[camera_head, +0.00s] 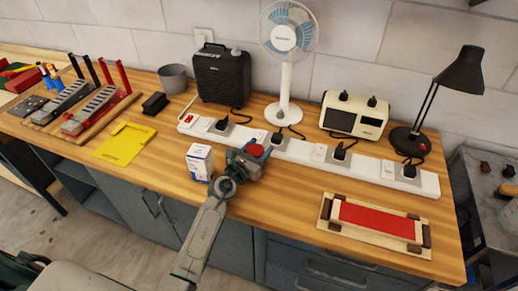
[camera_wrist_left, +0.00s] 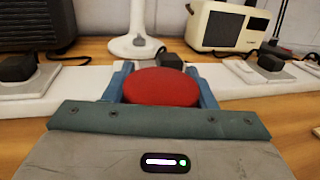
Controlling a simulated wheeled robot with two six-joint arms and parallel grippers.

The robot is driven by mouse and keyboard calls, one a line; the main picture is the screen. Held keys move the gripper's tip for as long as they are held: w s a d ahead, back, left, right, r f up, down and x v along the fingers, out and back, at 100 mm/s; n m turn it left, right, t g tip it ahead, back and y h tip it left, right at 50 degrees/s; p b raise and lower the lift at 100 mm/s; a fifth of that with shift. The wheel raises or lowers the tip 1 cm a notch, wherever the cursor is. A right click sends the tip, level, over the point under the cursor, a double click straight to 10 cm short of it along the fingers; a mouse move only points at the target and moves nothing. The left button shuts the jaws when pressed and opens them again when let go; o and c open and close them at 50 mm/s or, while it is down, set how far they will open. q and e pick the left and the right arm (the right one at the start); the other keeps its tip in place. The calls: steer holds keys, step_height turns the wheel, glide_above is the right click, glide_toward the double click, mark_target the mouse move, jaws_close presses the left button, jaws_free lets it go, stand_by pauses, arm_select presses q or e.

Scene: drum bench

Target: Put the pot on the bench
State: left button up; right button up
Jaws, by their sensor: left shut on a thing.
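My left gripper (camera_head: 252,154) is shut on a round red thing (camera_head: 255,150), whose flat top shows between the blue fingers in the left wrist view (camera_wrist_left: 161,87). Its underside is hidden, so I cannot tell whether it touches the bench. A grey, open-topped pot (camera_head: 173,78) stands upright at the back left of the wooden bench (camera_head: 290,196), apart from my gripper. My right gripper is not in view.
A white power strip (camera_head: 300,153) with several plugs runs behind my gripper. A white-blue box (camera_head: 200,160) stands just left of it. A fan (camera_head: 287,70), black heater (camera_head: 222,73), cream appliance (camera_head: 354,115) and black lamp (camera_head: 460,72) stand behind. The front middle is clear.

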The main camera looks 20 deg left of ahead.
arm_select(q)
steer(key=o, duration=1.1)
steer(key=shift+f, duration=0.1)
steer(key=shift+r, duration=0.25)
steer(key=v, duration=1.2)
